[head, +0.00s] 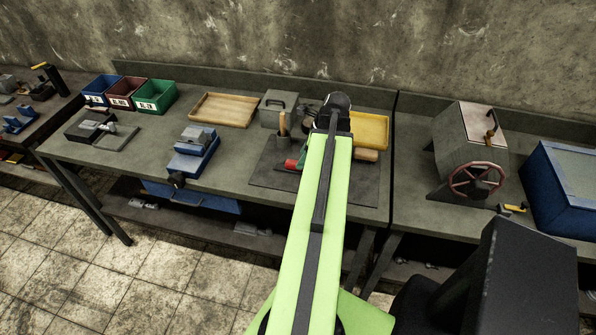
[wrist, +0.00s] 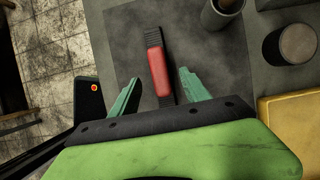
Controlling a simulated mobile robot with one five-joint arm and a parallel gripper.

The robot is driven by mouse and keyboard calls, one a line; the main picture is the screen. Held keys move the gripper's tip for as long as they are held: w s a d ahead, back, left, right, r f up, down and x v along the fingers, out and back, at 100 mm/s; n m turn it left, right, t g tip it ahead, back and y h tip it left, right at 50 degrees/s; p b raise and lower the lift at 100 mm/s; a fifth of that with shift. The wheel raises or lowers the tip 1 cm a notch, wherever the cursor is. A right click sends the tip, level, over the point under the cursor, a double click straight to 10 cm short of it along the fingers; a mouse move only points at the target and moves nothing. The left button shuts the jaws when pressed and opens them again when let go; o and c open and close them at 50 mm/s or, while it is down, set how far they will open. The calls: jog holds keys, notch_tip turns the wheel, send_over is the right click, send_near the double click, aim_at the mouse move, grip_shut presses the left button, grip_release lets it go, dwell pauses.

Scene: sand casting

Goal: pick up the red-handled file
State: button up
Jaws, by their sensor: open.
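The red-handled file (wrist: 158,72) lies on a dark mat (wrist: 212,62) in the wrist view, its red part in the middle and dark ribbed lengths showing at both ends. My gripper (wrist: 160,77) is open, with one teal finger on each side of the file and visible space between each finger and the red part. In the head view, a red piece that looks like the file's handle (head: 291,165) shows just left of my green arm. One teal finger shows beside it, and my arm hides the rest. I cannot tell the gripper's exact height above the mat.
A pot (wrist: 222,14) and a round brown-topped object (wrist: 296,44) stand right of the file. A yellow tray (head: 370,128) lies on the bench to the right. A grey box (head: 279,107) and wooden tray (head: 225,109) stand behind. The mat's left part (head: 268,178) is clear.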

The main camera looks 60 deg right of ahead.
jog(key=b+x, duration=0.3)
jog(key=x, duration=0.2)
jog(key=shift+w+a+b, duration=0.1)
jog(key=shift+b, duration=0.3)
jog(key=shift+r, duration=0.2)
jog(key=shift+c, duration=0.2)
grip_shut()
